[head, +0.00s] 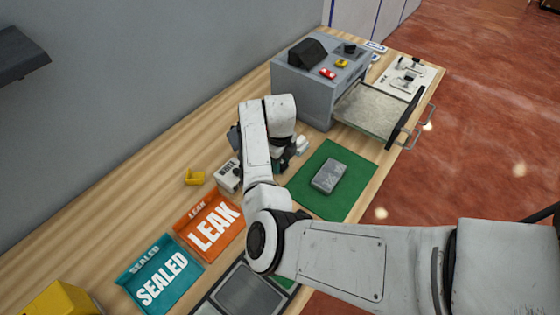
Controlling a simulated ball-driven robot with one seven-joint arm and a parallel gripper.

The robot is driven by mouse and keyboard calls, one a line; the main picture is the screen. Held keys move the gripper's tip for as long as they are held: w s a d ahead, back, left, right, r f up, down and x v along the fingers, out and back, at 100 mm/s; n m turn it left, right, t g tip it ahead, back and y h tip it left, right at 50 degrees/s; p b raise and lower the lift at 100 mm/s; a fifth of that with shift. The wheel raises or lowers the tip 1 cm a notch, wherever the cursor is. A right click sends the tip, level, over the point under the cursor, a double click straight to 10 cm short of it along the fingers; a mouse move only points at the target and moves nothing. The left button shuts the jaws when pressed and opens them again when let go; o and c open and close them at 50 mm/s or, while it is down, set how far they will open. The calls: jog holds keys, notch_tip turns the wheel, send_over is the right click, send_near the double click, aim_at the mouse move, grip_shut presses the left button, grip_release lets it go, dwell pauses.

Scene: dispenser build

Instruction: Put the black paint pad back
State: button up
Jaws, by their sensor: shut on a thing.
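My gripper (283,162) is low over the bench, just left of the green mat, and my own forearm and wrist hide most of it. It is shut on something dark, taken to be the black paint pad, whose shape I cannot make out. A white box with dark lettering (229,177) stands just left of my wrist. A dark object (234,137) shows partly behind my arm; I cannot tell what it is. A grey block (329,174) lies on the green mat (343,151), to the right of my gripper.
A grey machine (303,93) stands at the back with an open drawer (371,109) jutting right. An orange LEAK tray (210,227), a teal SEALED tray (160,278) and a small yellow object (194,177) lie left. A dark-screened panel (243,288) is at the front.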

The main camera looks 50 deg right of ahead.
jog(key=shift+f+b, duration=0.45)
jog(key=shift+f, duration=0.15)
jog(key=o, duration=1.6)
jog(key=shift+c, duration=0.2)
jog(key=shift+r, duration=0.1)
jog(key=shift+r+p, duration=3.45)
jog(key=shift+r, duration=0.55)
